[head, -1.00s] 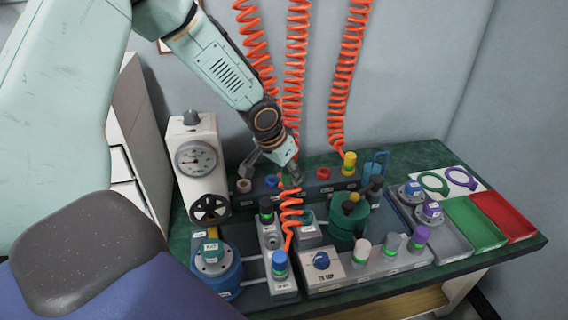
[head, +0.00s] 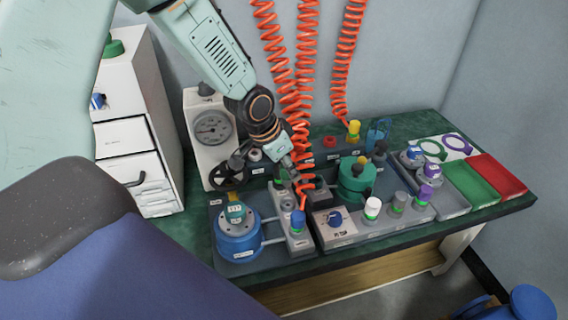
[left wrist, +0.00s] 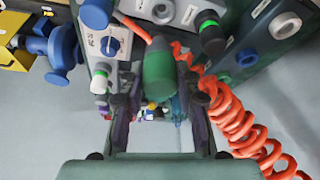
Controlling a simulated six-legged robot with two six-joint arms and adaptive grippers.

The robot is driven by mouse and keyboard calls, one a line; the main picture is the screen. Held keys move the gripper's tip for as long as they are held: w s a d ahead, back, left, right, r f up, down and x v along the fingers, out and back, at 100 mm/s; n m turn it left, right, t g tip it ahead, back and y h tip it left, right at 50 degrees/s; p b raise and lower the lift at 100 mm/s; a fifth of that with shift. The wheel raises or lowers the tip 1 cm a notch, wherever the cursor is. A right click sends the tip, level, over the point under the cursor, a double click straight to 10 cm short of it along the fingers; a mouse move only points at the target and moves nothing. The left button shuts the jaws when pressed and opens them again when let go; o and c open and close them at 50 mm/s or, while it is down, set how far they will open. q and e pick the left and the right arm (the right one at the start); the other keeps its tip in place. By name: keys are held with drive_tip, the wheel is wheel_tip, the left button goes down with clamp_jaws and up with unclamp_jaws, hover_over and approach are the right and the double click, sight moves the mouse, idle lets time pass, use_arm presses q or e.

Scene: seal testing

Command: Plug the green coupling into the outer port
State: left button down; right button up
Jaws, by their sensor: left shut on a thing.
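In the left wrist view, the green coupling (left wrist: 158,68) is between the two fingers of my left gripper (left wrist: 157,85), which is shut on it. In the head view the same gripper (head: 297,178) is above the near grey port block, and the coupling is hard to make out there. The port block (head: 299,244) bears a blue coupling (head: 298,220) with an orange hose and a black-topped, green-ringed fitting (head: 281,176) farther back. I cannot tell which port is the outer one. My right gripper is not in view.
A blue vessel (head: 237,240) stands left of the block, a green vessel (head: 356,178) to its right. Orange coiled hoses (head: 303,60) hang close to my gripper. A yellow coupling (head: 353,130) stands behind. Green (head: 473,195) and red (head: 500,177) trays lie at right.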

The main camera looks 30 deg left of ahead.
sight(285, 185)
use_arm(q)
drive_tip(key=shift+w+a+f, duration=0.15)
drive_tip(key=shift+w+a, duration=0.05)
drive_tip(key=shift+w, duration=0.2)
drive_tip(key=shift+d, duration=0.2)
drive_tip(key=shift+a+f+b, duration=0.15)
drive_tip(key=shift+f+b, duration=2.55)
drive_tip(key=shift+b, duration=0.1)
drive_tip(key=shift+f+b, duration=1.1)
drive_tip(key=shift+f, duration=0.35)
drive_tip(key=c, duration=0.9)
unclamp_jaws()
drive_tip(key=shift+s, duration=0.1)
drive_tip(key=shift+o, duration=0.2)
